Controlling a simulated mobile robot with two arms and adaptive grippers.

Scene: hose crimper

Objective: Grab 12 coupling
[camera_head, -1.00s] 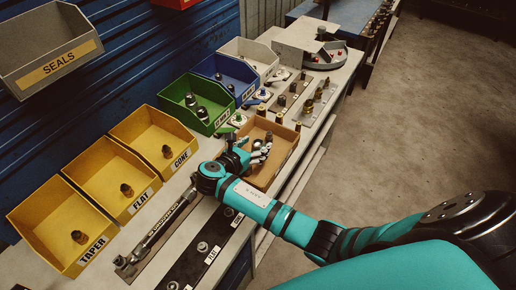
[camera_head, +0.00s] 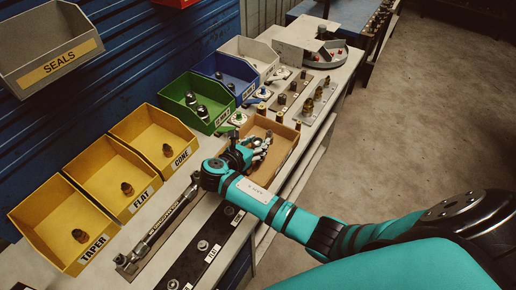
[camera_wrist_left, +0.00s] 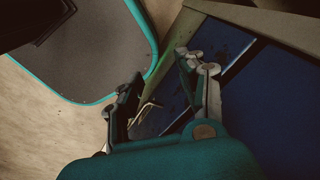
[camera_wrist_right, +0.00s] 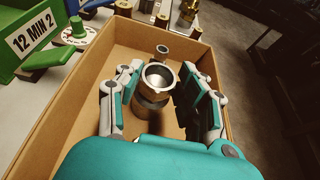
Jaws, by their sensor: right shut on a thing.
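A metallic coupling with a wide open ring top (camera_wrist_right: 158,82) stands between the fingers of my right gripper (camera_wrist_right: 158,92) inside the cardboard box. My right gripper is shut on this coupling. In the head view my right gripper (camera_head: 252,150) reaches into the cardboard box (camera_head: 283,163), and its hand partly hides what lies inside. A smaller metal fitting (camera_wrist_right: 162,50) is in the box behind the held coupling. My left gripper (camera_wrist_left: 160,85) shows only in the left wrist view, with its fingers apart and nothing between them.
A green bin (camera_head: 187,92) stands behind the box; its label reads "12 MIN 2" in the right wrist view (camera_wrist_right: 35,42). Yellow bins (camera_head: 112,185) stand left, blue (camera_head: 225,70) and white bins (camera_head: 250,55) farther back. Fittings on plates (camera_head: 318,92) lie beyond the box.

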